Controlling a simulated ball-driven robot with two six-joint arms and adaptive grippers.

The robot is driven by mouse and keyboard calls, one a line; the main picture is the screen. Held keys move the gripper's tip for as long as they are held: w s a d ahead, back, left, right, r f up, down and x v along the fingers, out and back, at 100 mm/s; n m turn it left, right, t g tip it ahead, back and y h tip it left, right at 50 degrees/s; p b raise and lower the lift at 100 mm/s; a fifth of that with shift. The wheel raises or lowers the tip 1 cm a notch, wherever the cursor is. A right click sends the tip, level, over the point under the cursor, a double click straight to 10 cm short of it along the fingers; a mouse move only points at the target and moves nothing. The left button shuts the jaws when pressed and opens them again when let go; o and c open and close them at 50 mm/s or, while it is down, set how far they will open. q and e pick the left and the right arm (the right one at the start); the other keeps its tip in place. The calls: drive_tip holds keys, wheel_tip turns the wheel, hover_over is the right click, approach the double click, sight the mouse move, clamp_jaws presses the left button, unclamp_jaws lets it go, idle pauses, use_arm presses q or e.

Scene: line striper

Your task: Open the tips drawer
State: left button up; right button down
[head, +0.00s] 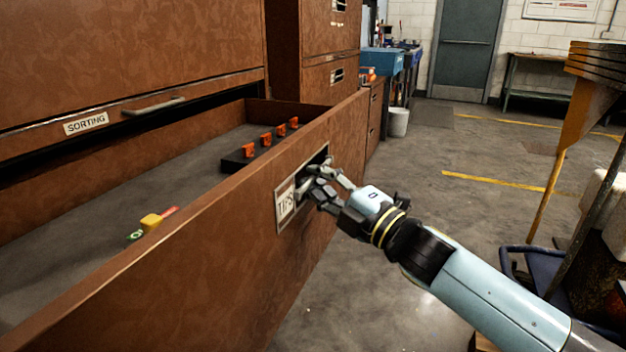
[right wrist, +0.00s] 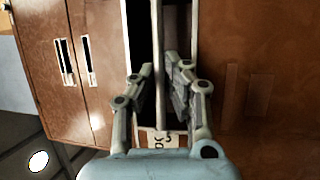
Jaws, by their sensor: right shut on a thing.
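The tips drawer (head: 215,240) is a brown drawer standing well out from its cabinet, with its inside showing. Its front carries a TIPS label (head: 286,204) beside a recessed handle. My right gripper (head: 318,183) is at that recess in the head view. In the right wrist view its fingers (right wrist: 161,95) are closed around the long pale handle bar (right wrist: 158,50), with the label just below them. Inside the drawer lie a black rack with orange pieces (head: 265,143) and a small yellow item (head: 151,221). My left gripper is not in view.
A closed SORTING drawer (head: 86,123) with a bar handle is above the open drawer. Brown cabinets (head: 318,50) stand behind it. A dark cart (head: 545,265) and a yellow post (head: 557,185) are at the right. The grey floor between is clear.

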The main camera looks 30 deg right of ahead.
drive_tip(key=shift+s+d, duration=0.15)
drive_tip(key=c, duration=1.7)
unclamp_jaws()
drive_tip(key=shift+o, duration=0.2)
drive_tip(key=v, duration=1.2)
